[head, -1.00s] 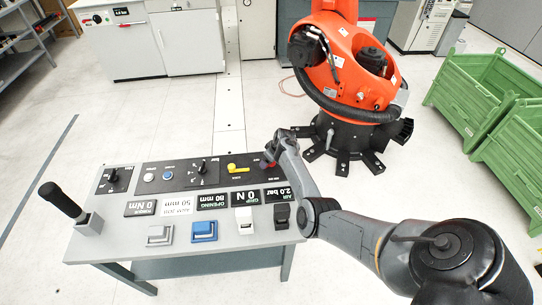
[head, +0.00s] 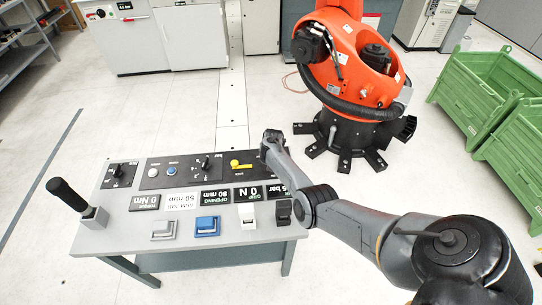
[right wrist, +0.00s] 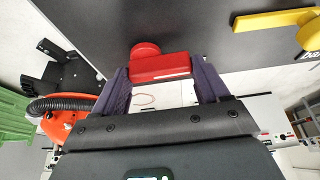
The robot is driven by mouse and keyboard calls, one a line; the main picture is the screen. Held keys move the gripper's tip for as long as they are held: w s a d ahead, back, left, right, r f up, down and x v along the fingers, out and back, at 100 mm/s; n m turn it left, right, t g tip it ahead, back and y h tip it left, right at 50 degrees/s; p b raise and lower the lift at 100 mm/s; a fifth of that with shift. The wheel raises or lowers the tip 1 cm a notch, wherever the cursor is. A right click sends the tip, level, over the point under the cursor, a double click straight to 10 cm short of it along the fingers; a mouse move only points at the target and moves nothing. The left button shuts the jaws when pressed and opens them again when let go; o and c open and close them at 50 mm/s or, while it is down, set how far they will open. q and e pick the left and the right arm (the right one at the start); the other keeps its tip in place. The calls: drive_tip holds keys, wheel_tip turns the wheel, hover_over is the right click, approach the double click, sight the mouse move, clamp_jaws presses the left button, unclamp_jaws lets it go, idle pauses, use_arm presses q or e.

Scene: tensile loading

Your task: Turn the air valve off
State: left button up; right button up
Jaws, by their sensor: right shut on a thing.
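The red valve handle (right wrist: 160,67) shows in the right wrist view on the dark panel, with a round red hub beside its bar. My right gripper (right wrist: 164,80) is shut on this handle, one finger at each end of the bar. In the head view my right gripper (head: 271,146) is at the far right end of the control panel, and the red handle is hidden behind it. A black air readout (head: 284,191) is partly covered by my arm; its visible part reads "5 bar". My left gripper is not in view.
A yellow lever (head: 240,165) sits close to my gripper and also shows in the right wrist view (right wrist: 276,20). The bench (head: 135,229) carries knobs, readouts, switches and a black joystick (head: 68,198). An orange robot (head: 350,60) stands behind. Green crates (head: 480,95) stand at right.

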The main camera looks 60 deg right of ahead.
idle(0.3)
drive_tip(key=o, duration=1.1)
drive_tip(key=shift+c, duration=0.2)
drive_tip(key=shift+s+a+r+p, duration=0.1)
drive_tip(key=shift+a+r+p, duration=0.05)
drive_tip(key=shift+r+p, duration=0.25)
drive_tip(key=p+v, duration=0.4)
drive_tip(key=v, duration=0.6)
